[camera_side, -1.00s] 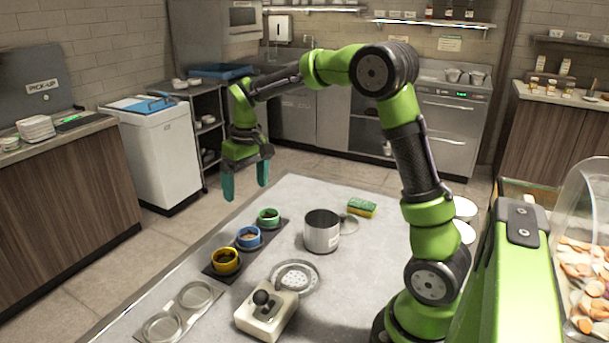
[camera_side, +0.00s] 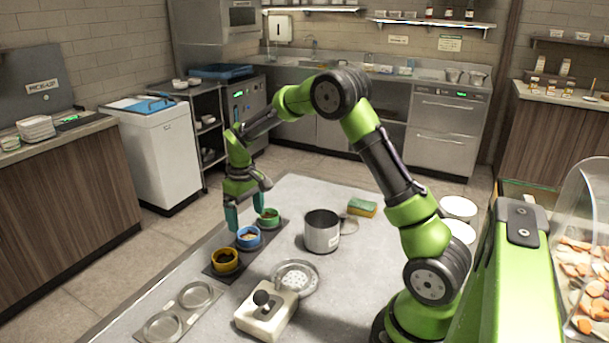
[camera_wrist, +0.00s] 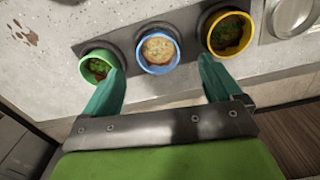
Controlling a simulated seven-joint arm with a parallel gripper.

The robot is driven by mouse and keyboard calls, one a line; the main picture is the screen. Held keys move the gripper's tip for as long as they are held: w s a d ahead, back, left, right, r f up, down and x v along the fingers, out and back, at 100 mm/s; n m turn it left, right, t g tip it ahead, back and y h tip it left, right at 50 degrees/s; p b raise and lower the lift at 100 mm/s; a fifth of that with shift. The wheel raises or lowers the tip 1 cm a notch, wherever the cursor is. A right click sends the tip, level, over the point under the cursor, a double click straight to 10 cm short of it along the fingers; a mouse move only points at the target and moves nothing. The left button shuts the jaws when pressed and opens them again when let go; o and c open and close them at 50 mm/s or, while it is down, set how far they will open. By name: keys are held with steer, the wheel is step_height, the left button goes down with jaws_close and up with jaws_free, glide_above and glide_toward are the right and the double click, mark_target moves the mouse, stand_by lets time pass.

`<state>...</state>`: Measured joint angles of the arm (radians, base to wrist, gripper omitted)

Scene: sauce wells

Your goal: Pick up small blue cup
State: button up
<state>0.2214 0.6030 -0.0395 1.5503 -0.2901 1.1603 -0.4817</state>
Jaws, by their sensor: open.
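The small blue cup (camera_side: 249,238) stands between a green cup (camera_side: 269,218) and a yellow cup (camera_side: 225,260) on a dark strip on the table. In the wrist view the blue cup (camera_wrist: 157,62) holds a pale, crumbly filling. It lies ahead of the gap between my fingertips. My gripper (camera_side: 246,215) is open and empty, with teal fingers pointing down just above the row of cups. In the wrist view the left fingertip of my gripper (camera_wrist: 162,68) is beside the green cup (camera_wrist: 97,71) and the right one is close under the yellow cup (camera_wrist: 228,32).
A steel pot (camera_side: 322,233) and a sponge (camera_side: 362,208) stand right of the cups. A strainer (camera_side: 296,277), a cream box with a black knob (camera_side: 267,310) and a tray with two round wells (camera_side: 180,310) are nearer the front.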

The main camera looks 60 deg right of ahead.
mark_target(248, 228)
steer(key=shift+w+d+f, duration=0.1)
steer(key=shift+d+f, duration=0.05)
steer(key=shift+f, duration=2.5)
steer(key=c, duration=1.1)
